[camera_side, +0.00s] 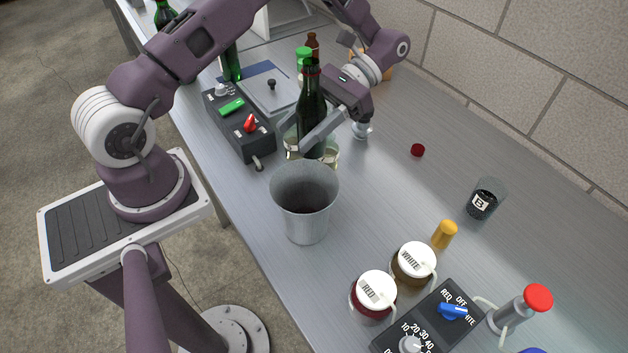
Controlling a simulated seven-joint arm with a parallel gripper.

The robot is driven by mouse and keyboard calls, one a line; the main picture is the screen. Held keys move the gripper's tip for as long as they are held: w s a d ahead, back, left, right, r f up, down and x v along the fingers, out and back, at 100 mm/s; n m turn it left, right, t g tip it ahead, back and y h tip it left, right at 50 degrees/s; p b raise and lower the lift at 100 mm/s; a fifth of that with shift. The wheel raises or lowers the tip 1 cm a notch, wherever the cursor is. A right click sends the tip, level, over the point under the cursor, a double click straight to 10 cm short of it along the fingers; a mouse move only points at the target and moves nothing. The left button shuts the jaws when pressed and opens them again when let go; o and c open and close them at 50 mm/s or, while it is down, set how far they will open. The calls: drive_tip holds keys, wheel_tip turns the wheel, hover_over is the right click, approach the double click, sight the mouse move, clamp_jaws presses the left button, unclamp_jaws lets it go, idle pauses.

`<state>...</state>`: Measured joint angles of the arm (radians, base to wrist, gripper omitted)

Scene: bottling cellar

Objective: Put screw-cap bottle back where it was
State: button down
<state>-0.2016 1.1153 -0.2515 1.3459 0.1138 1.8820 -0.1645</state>
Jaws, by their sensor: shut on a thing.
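A dark green bottle (311,112) with a reddish top stands upright in my gripper (318,132); I take it to be the screw-cap bottle. My gripper comes from the right and is shut on the bottle's body. The bottle is just behind the metal bucket (304,205), in front of clear glass vessels (330,155) that it partly hides. I cannot tell whether its base touches anything. A small dark red cap (417,150) lies on the bench to the right.
A control box (238,120) with a red knob stands left of the bottle. Jars marked RED (374,295) and WHITE (414,265) stand in front. The bench around the red cap is clear.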

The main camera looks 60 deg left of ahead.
sight(305, 105)
drive_tip(key=shift+r, duration=0.1)
wheel_tip(305, 105, up, 5)
drive_tip(key=shift+f, duration=0.2)
drive_tip(key=shift+d+r, duration=0.1)
drive_tip(key=shift+d, duration=0.15)
drive_tip(key=w+d+n+t+h, duration=0.4)
drive_tip(key=w+d+n+h, duration=0.2)
drive_tip(key=d+n+h, duration=0.4)
drive_tip(key=w+d+n+t+h, duration=0.2)
drive_tip(key=w+n+t+h, duration=0.1)
drive_tip(key=w+n+t, duration=0.55)
drive_tip(key=shift+m+t, duration=0.45)
drive_tip(key=shift+m, duration=0.2)
drive_tip(key=w+f, duration=0.1)
drive_tip(key=f, duration=0.9)
drive_tip(key=w+f, duration=0.1)
drive_tip(key=f, duration=0.4)
drive_tip(key=shift+w+d, duration=0.15)
drive_tip(key=shift+w, duration=0.15)
drive_tip(key=shift+f, duration=0.1)
